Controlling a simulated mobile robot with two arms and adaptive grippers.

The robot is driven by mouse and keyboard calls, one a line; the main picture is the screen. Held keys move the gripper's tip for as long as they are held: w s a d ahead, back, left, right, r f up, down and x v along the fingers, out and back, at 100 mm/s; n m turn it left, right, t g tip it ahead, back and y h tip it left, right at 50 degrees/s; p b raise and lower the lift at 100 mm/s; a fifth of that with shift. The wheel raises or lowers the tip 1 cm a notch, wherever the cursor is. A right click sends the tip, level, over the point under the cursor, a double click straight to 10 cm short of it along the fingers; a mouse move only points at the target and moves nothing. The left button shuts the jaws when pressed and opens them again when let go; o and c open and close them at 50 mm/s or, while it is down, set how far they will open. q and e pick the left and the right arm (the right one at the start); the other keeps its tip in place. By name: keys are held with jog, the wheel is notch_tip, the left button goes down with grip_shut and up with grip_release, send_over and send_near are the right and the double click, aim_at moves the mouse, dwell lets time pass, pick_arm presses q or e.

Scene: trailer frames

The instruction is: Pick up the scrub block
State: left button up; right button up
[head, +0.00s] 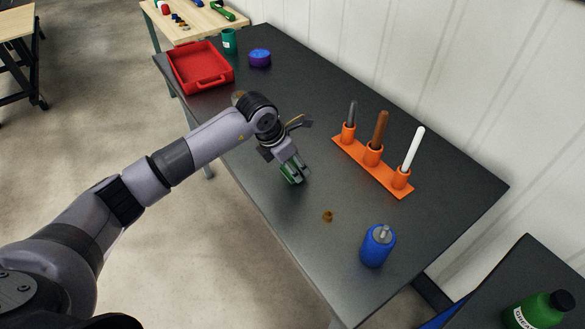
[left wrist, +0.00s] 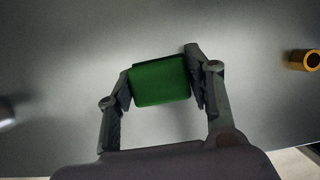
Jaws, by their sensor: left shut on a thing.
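The green scrub block (left wrist: 160,80) sits between the two fingers of my left gripper (left wrist: 160,78) in the left wrist view, with a finger pressed against each side. In the head view my left gripper (head: 295,170) points down over the dark table (head: 260,205), near its front edge. Only a small part of the green block (head: 289,177) shows there, partly hidden by the fingers. I cannot tell whether the block touches the table. My right gripper is not in view.
An orange rack (head: 352,153) with several upright tools stands behind the gripper. A small brass ring (head: 328,215) and a blue bottle (head: 377,246) are to the right. A red tray (head: 200,68), green cup (head: 229,41) and purple-blue round item (head: 260,57) are at the far end.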

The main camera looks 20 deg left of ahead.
pick_arm(q)
jog(key=shift+c, duration=1.1)
jog(key=shift+r, duration=0.1)
jog(key=shift+w+r, duration=0.1)
jog(key=shift+r, duration=0.5)
notch_tip(320, 180, up, 19)
jog(key=b, duration=0.3)
jog(key=shift+f, duration=0.15)
jog(key=o, duration=0.6)
jog(key=c, duration=0.5)
jog(key=shift+a, duration=0.1)
